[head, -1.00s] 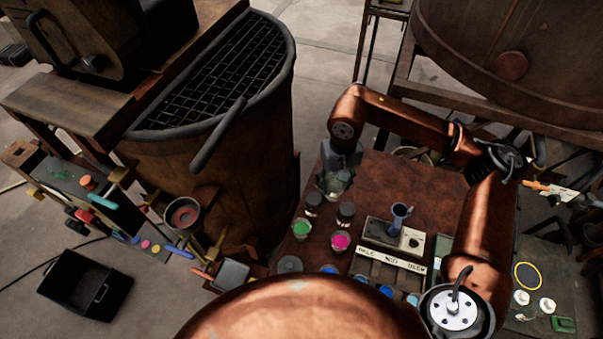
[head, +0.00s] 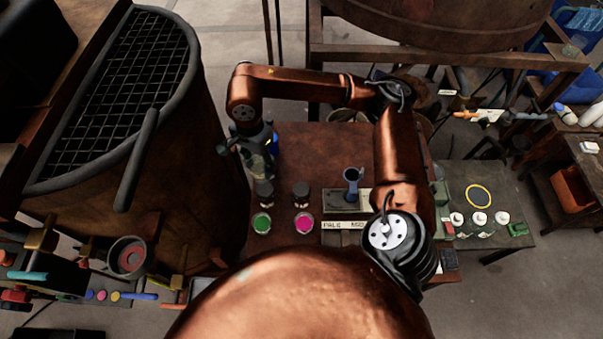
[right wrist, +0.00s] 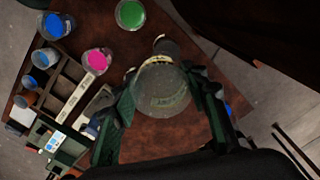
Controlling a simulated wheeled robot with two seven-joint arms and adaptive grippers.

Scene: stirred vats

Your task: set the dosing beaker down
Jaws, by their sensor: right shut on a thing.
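The dosing beaker (right wrist: 160,88) is a clear glass vessel with faint markings, seen from above in the right wrist view between the two green fingers. My right gripper (right wrist: 165,100) is shut on it. In the head view my right gripper (head: 255,155) is at the left side of the brown table (head: 320,150), behind the dark-topped jars. The beaker is mostly hidden by the gripper there. I cannot tell whether its base touches the table. My left gripper is not in view.
A green cup (head: 261,223) and a pink cup (head: 304,223) stand in front of two dark-topped jars (head: 264,192) (head: 301,192). The table's middle is clear. A large grated vat (head: 180,200) is close on the left.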

